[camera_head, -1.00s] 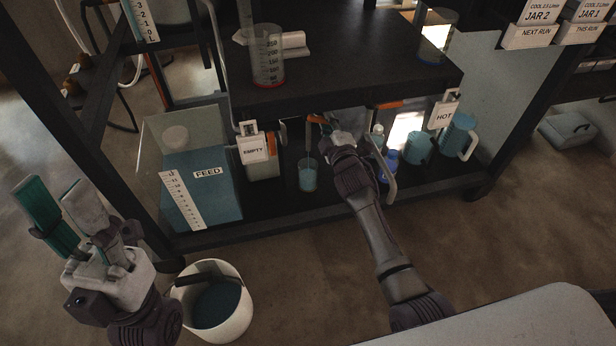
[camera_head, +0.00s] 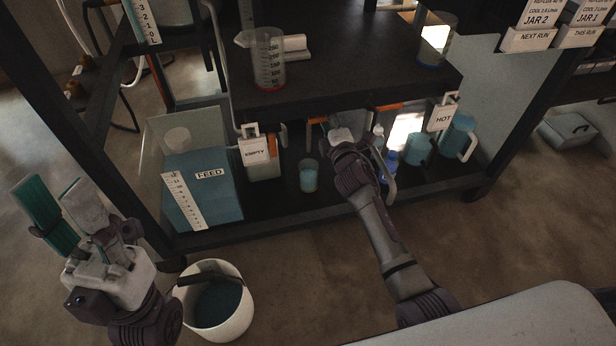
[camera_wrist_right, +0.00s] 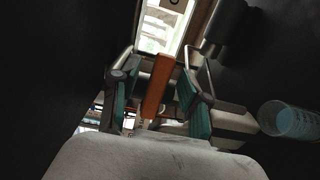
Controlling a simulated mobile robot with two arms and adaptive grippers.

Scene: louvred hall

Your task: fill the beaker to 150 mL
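A small clear vessel (camera_head: 309,177) with teal liquid stands upright on the lower shelf; it also shows in the right wrist view (camera_wrist_right: 292,121). Its marks are too small to read. A clear graduated beaker (camera_head: 267,68) with red lower marks stands on the bench above and looks empty. My right gripper (camera_wrist_right: 157,108) reaches under the bench, right of the small vessel. Its teal-padded fingers are apart, either side of an orange bar (camera_wrist_right: 158,85), with visible gaps; contact is not evident. My left gripper (camera_head: 72,222) is open and empty at the left.
The FEED tank (camera_head: 222,205) holds teal liquid. A white bucket (camera_head: 240,310) with dark liquid stands on the floor. An EMPTY tag (camera_head: 255,152) and a HOT tag (camera_head: 441,118) hang below the bench. Teal jugs (camera_head: 418,148) stand right of my right arm.

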